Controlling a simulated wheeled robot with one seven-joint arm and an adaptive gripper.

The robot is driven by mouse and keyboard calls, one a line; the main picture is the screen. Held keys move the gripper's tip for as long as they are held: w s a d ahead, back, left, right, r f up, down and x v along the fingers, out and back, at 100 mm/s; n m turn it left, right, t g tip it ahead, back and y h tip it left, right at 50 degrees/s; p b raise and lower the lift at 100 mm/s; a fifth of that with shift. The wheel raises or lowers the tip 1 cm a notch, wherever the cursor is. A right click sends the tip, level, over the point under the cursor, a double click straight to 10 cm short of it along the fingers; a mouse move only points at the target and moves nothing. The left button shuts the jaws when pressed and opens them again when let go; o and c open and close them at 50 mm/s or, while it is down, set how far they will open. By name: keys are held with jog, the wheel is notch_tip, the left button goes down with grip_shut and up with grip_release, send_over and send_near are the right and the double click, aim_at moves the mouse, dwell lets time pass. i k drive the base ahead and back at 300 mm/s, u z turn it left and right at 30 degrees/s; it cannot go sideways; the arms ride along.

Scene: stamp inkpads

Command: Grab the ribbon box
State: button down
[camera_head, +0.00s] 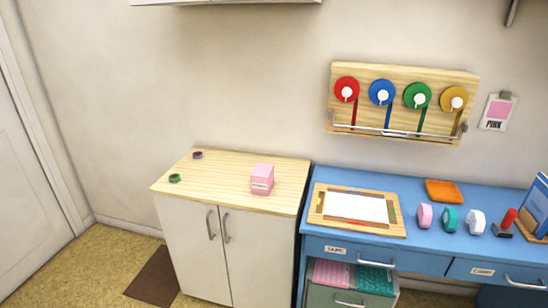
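A small pink box (262,179) stands on the wooden top of the white cabinet (203,178), towards its right side. It has a pale label on its front, too small to read, so I cannot tell for sure that it is the ribbon box. It stands apart from other objects. My gripper is not in view.
Small dark purple (198,155) and green (174,178) rolls lie on the cabinet's left. A ribbon rack (437,77) hangs above. Floor shows at left.

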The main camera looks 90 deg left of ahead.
aim_at(262, 177)
jog(key=u, duration=2.85)
jog(key=k, duration=0.5)
jog(key=u, duration=1.2)
jog(key=i, duration=0.85)
jog(key=z, duration=0.2)
